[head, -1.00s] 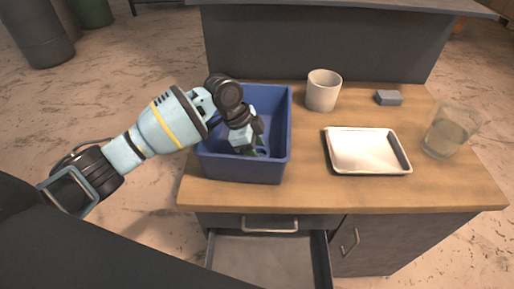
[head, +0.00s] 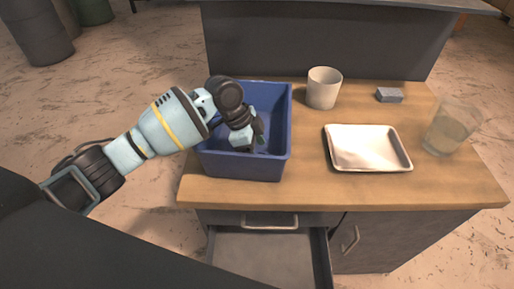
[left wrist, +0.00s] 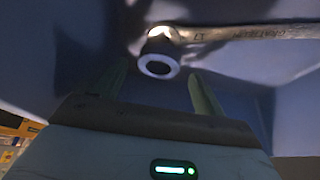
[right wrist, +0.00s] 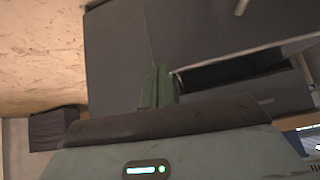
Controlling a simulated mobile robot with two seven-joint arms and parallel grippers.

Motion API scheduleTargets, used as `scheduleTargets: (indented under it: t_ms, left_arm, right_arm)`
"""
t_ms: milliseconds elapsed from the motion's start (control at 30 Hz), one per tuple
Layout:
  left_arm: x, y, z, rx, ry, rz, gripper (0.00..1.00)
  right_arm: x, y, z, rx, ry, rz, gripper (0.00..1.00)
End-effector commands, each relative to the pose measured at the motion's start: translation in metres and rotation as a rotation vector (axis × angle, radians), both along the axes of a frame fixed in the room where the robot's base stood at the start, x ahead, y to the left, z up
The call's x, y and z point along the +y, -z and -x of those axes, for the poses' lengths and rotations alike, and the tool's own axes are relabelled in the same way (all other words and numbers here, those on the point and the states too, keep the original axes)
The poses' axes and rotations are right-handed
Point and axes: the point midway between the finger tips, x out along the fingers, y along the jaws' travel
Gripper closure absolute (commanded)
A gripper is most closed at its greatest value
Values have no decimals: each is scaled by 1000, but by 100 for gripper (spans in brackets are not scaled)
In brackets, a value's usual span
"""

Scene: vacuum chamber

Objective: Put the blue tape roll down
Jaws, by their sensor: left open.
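The blue tape roll (left wrist: 174,68) shows in the left wrist view as a pale bluish ring with a dark hole, inside the blue bin (head: 285,120). My left gripper (head: 257,142) reaches down into that bin. In the left wrist view its two fingers (left wrist: 158,82) are spread apart, and the roll lies just beyond the fingertips, between them and not gripped. My arm and the bin walls hide the roll in the head view. My right gripper (right wrist: 158,88) shows only in the right wrist view, with its fingers together and nothing visible between them.
A wrench-like tool (left wrist: 245,33) lies in the bin right by the roll. On the wooden counter (head: 310,190) are a white cup (head: 323,88), a small grey block (head: 389,95), a metal tray (head: 367,148) and a glass (head: 449,130). A drawer (head: 265,258) below stands open.

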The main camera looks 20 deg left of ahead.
Motion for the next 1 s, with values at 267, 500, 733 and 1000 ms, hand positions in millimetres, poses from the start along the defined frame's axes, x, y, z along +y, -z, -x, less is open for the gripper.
scheduleTargets:
  t_ms: [267, 500, 733, 1000]
  left_arm:
    - [0, -10, -1, -4, 2, 0, 29]
    - [14, -49, 2, -6, 0, 0, 29]
    - [32, -92, 6, -4, 1, 0, 29]
    - [43, -119, 9, -1, 1, 0, 29]
  right_arm:
    - [3, -2, -2, -3, 8, -7, 100]
    - [2, -6, -5, -14, 8, -7, 100]
    - [1, -9, -7, -20, 2, -2, 100]
    - [-2, -9, -8, -23, -4, 5, 100]
